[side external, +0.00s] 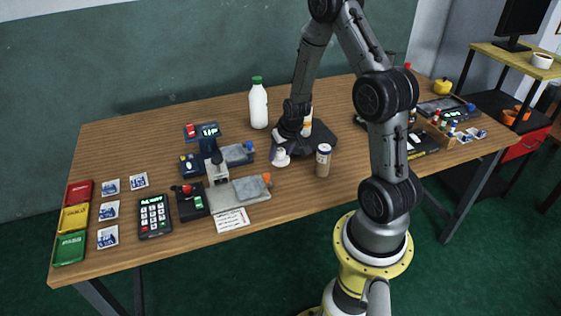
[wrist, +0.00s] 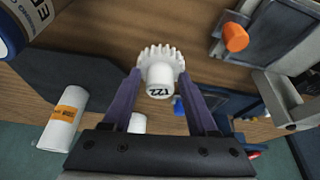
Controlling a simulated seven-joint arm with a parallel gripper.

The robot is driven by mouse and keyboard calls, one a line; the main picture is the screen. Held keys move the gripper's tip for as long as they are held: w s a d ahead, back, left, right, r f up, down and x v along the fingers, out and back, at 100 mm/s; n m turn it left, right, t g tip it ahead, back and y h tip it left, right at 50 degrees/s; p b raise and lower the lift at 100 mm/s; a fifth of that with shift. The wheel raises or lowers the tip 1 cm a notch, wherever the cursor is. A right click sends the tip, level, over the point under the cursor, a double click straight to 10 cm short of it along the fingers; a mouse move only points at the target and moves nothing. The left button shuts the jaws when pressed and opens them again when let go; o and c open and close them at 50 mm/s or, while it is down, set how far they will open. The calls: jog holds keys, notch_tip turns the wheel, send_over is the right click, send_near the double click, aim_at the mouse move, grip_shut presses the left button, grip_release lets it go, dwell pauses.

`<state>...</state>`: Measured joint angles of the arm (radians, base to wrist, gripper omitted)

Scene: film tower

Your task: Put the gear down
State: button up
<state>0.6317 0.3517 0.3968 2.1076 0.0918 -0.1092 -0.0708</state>
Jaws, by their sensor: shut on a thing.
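The gear (wrist: 160,68) is white and toothed, with a round hub marked with dark digits. It sits between the two purple fingers of my gripper (wrist: 160,85) in the wrist view, and the fingers are shut on it. In the side external view the white gear (side external: 281,160) shows small under my gripper (side external: 278,153), near the tabletop in the middle of the table. I cannot tell whether it touches the wood.
A dark flat pad (side external: 318,142) with a white, orange-labelled bottle (wrist: 62,118) is beside my gripper. A jar (side external: 323,160) stands to the right, a green-capped bottle (side external: 258,105) behind. Devices (side external: 238,192) lie left. Bare wood (side external: 290,190) lies in front.

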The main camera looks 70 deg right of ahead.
aim_at(282, 159)
jog(key=shift+f, duration=1.85)
jog(key=o, duration=1.4)
jog(key=shift+f, duration=0.15)
jog(key=v, duration=0.7)
jog(key=shift+r, duration=0.2)
jog(key=s+a+r+n+t+y, duration=0.15)
jog(key=a+r+n, duration=0.25)
jog(key=a+r, duration=1.1)
jog(key=s+a+r+n, duration=0.1)
jog(key=s+a+r, duration=0.1)
jog(key=s, duration=0.2)
jog(key=s+a+r+n+y, duration=0.1)
jog(key=s+a+r, duration=0.2)
jog(key=s, duration=0.1)
jog(key=s+a+r+n, duration=0.1)
jog(key=s+a+r, duration=0.1)
jog(key=s, duration=0.2)
jog(key=shift+s+a+r+t, duration=0.2)
jog(key=shift+s+r+t, duration=0.05)
jog(key=shift+s+r, duration=0.1)
